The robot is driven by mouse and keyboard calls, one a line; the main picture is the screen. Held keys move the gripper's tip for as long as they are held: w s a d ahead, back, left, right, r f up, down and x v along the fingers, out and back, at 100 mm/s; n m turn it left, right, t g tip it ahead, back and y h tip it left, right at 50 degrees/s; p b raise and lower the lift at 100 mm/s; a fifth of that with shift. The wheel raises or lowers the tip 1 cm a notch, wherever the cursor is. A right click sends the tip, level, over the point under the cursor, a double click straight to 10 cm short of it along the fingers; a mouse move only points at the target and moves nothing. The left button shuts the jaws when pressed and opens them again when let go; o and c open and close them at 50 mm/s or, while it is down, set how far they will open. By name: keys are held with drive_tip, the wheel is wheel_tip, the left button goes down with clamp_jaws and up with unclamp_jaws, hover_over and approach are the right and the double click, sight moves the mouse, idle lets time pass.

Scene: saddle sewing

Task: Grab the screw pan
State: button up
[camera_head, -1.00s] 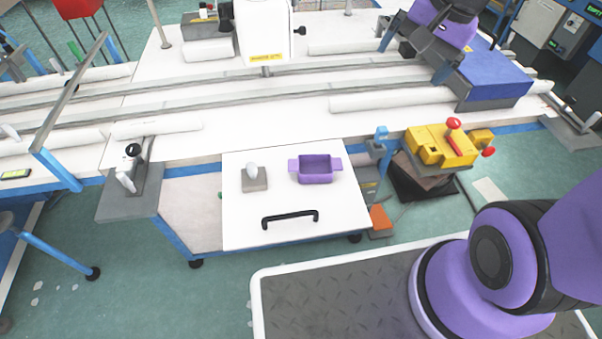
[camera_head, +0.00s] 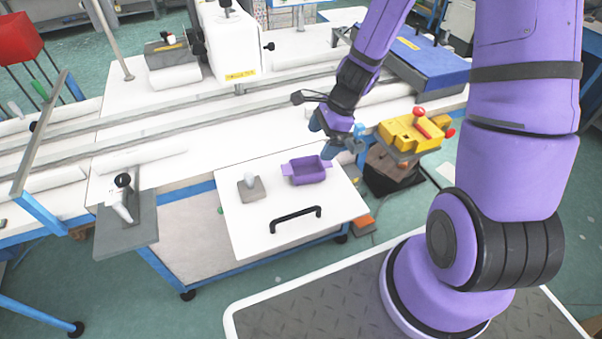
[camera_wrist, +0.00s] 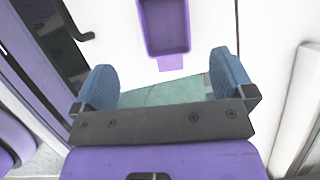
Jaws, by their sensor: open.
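The screw pan is a small purple rectangular tray with side tabs (camera_head: 307,171). It lies on the white board with the black handle, near that board's back right. In the wrist view the pan (camera_wrist: 165,25) is at the top centre, ahead of and apart from the fingers. My gripper (camera_head: 319,121) is just behind and right of the pan in the head view, above the board's back edge. In the wrist view its blue-padded fingers (camera_wrist: 162,85) are wide apart with nothing between them.
A grey block with a white knob (camera_head: 251,188) stands left of the pan. A black handle (camera_head: 295,219) is at the board's front. A yellow box with red knobs (camera_head: 411,134) is to the right. Long rails (camera_head: 200,119) run behind along the table.

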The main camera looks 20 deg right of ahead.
sight(307, 166)
drive_tip(key=shift+x, duration=2.8)
drive_tip(key=shift+w+a+f, duration=0.15)
drive_tip(key=shift+w+f, duration=0.1)
drive_tip(key=shift+f, duration=0.6)
drive_tip(key=shift+w+a+f, duration=0.15)
drive_tip(key=shift+w+f, duration=0.05)
drive_tip(key=shift+f, duration=0.65)
drive_tip(key=shift+x, duration=0.9)
drive_tip(key=c, duration=0.9)
drive_tip(key=shift+c, duration=0.2)
drive_tip(key=shift+r, duration=0.15)
